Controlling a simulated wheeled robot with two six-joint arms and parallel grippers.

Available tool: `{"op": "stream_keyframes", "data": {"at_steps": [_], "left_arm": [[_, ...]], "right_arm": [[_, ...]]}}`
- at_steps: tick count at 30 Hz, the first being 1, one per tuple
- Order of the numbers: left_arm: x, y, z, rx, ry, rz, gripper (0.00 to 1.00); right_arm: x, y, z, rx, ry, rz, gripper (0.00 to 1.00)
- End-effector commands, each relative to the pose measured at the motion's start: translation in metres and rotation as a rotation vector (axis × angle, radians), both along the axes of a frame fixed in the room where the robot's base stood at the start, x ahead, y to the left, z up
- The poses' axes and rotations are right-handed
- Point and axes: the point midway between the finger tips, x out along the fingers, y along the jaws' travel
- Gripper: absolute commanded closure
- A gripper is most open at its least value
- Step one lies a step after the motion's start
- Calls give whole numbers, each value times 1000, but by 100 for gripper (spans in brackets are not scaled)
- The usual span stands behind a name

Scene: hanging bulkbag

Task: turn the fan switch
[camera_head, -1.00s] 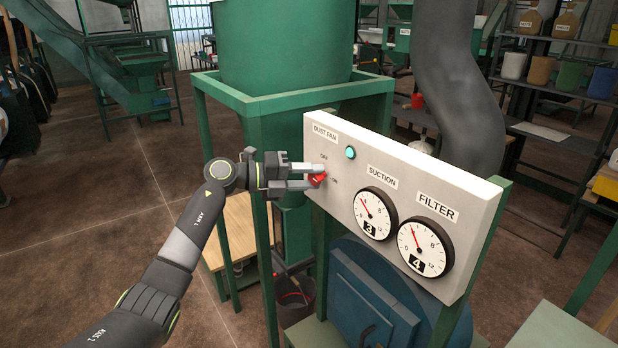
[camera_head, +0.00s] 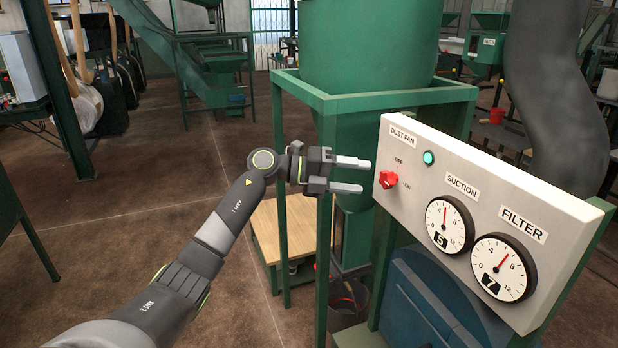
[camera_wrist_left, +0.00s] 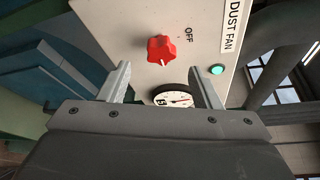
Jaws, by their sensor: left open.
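The red fan switch (camera_head: 388,179) is a knob on the white control panel (camera_head: 470,185), under the DUST FAN label. Its pointer detail is too small to read surely in the head view. A lit green lamp (camera_head: 429,158) sits to its right. My left gripper (camera_head: 368,176) is open and empty just left of the knob, apart from it. In the left wrist view the red knob (camera_wrist_left: 161,49) shows beyond and between the two spread fingers (camera_wrist_left: 160,85), with the green lamp (camera_wrist_left: 217,70) to its right. My right gripper is not in view.
The SUCTION gauge (camera_head: 450,224) and FILTER gauge (camera_head: 504,267) are on the same panel. A green frame and hopper (camera_head: 365,50) stand behind my gripper. A grey duct (camera_head: 565,100) rises behind the panel. Open floor lies at left.

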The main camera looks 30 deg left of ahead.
Motion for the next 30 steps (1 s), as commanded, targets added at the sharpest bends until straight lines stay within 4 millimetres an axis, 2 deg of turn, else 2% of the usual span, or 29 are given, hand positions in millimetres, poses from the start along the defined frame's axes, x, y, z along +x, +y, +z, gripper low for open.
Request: {"op": "stream_keyframes", "data": {"at_steps": [1,9,15,21,30], "left_arm": [[-5,11,-3,4,1,4,42],[-33,58,4,4,1,4,42],[-49,84,9,3,1,3,42],[-56,95,13,0,1,0,42],[-57,97,14,-1,1,0,42]], "right_arm": [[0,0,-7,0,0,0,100],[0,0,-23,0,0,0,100],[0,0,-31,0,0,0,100],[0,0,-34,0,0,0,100],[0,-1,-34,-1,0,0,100]]}}
